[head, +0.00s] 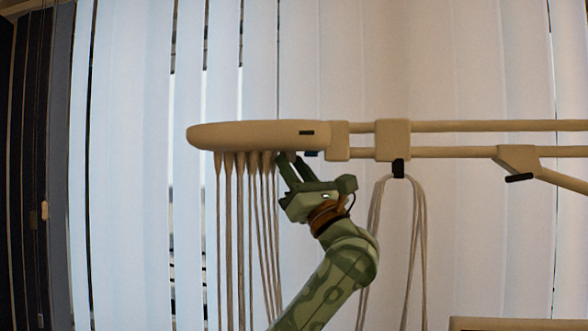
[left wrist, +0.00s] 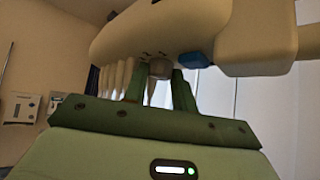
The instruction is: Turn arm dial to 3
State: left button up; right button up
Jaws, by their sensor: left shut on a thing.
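The beige dental-style arm head (head: 245,136) hangs level across the middle of the head view, and its underside (left wrist: 150,30) fills the top of the left wrist view. A small round grey dial (left wrist: 160,68) sticks down from that underside. My left gripper (head: 288,158) reaches up from below, and its green fingers (left wrist: 158,77) stand on either side of the dial, shut on it. The dial's markings and setting cannot be read. In the head view the fingers mostly hide the dial. My right gripper is not in view.
Several hoses (head: 228,220) hang from the head just left of my gripper. A blue piece (left wrist: 194,59) sits right of the dial. Beige rails (head: 470,126) run right, with a looped cable (head: 420,230) below. Vertical blinds (head: 130,150) stand behind.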

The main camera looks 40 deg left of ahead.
pick_arm(q)
jog(key=o, duration=1)
jog(key=shift+w+d, duration=0.1)
jog(key=shift+g, duration=0.3)
